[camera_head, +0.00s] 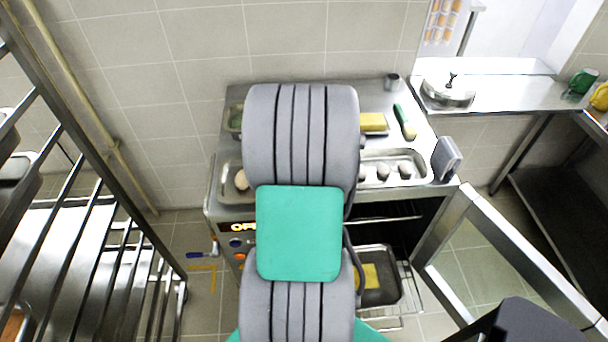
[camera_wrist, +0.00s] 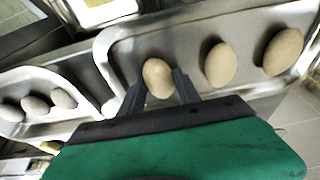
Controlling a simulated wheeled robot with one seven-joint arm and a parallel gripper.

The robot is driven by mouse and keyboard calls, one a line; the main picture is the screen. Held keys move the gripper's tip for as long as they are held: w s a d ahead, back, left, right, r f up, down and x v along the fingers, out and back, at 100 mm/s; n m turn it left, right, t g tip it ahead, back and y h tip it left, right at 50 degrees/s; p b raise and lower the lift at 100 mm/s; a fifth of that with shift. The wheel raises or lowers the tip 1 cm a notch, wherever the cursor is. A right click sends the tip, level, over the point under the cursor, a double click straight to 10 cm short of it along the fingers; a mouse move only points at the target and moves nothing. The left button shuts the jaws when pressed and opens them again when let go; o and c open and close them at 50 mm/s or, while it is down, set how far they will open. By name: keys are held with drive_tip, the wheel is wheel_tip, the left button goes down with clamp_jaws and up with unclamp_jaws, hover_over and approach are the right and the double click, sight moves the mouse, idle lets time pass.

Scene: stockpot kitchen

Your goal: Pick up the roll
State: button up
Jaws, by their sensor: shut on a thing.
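In the wrist view my gripper (camera_wrist: 160,88) has one finger on each side of a pale brown, egg-shaped roll (camera_wrist: 157,76) and is shut on it. The roll is still at the metal tray (camera_wrist: 122,62); I cannot tell whether it touches the tray floor. Two similar rolls, one beside it (camera_wrist: 221,64) and one farther right (camera_wrist: 284,52), lie in the same tray. A second tray at the left holds more rolls (camera_wrist: 35,108). In the head view my arm hides the gripper and the held roll; one roll (camera_head: 242,180) shows left of the arm, others (camera_head: 383,172) right.
The trays sit on a steel counter (camera_head: 290,92) above an open oven, with a tray (camera_head: 379,290) inside. Its glass door (camera_head: 480,250) stands open at the right. A yellow block (camera_head: 373,122) and a green-topped item (camera_head: 405,122) lie behind. A steel rack (camera_head: 95,215) stands left.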

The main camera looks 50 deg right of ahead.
clamp_jaws()
drive_tip(key=shift+r, duration=0.1)
